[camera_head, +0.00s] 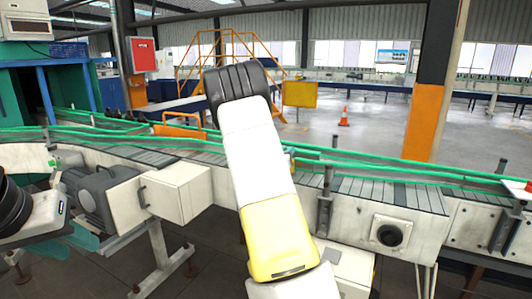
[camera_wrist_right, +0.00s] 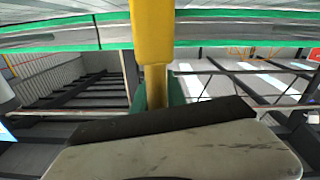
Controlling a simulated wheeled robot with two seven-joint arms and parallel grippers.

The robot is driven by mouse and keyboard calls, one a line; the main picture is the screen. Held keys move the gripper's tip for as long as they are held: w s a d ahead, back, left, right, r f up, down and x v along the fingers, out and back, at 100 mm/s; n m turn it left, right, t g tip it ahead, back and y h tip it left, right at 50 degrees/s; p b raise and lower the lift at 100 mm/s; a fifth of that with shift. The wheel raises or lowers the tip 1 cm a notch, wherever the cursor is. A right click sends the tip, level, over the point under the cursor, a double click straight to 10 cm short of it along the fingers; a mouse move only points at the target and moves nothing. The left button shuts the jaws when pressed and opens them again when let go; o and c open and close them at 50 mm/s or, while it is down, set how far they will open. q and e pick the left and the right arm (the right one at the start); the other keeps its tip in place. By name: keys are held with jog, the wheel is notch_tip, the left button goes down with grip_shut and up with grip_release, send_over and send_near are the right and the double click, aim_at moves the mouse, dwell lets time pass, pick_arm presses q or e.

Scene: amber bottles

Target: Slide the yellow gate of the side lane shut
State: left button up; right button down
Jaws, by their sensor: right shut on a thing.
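A yellow upright piece (camera_wrist_right: 153,35), which looks like part of the gate, runs down between the teal fingers of my right gripper (camera_wrist_right: 157,92) in the right wrist view. The fingers are shut on its narrower lower part. In the head view my right arm reaches across the middle of the conveyor and hides that gripper and most of the gate. A small yellow bit (camera_head: 290,157) shows just right of the arm. My left gripper (camera_head: 75,240), with teal fingers, is at the left edge, partly cut off and away from the gate; its opening is unclear.
The conveyor (camera_head: 375,192) with green guide rails crosses the view. An orange hoop (camera_head: 180,125) stands on its far side, left of my arm. A grey motor (camera_head: 95,195) and pale box (camera_head: 175,190) are near my left gripper. An orange pillar (camera_head: 423,120) rises behind, right.

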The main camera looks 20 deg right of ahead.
jog(key=x, duration=0.6)
jog(key=shift+d, duration=0.35)
jog(key=shift+r, duration=0.1)
jog(key=c, duration=1.4)
grip_release()
jog(key=shift+d, duration=0.1)
jog(key=shift+s+a, duration=0.1)
jog(key=shift+a, duration=0.3)
jog(key=v, duration=0.7)
jog(key=shift+s, duration=0.1)
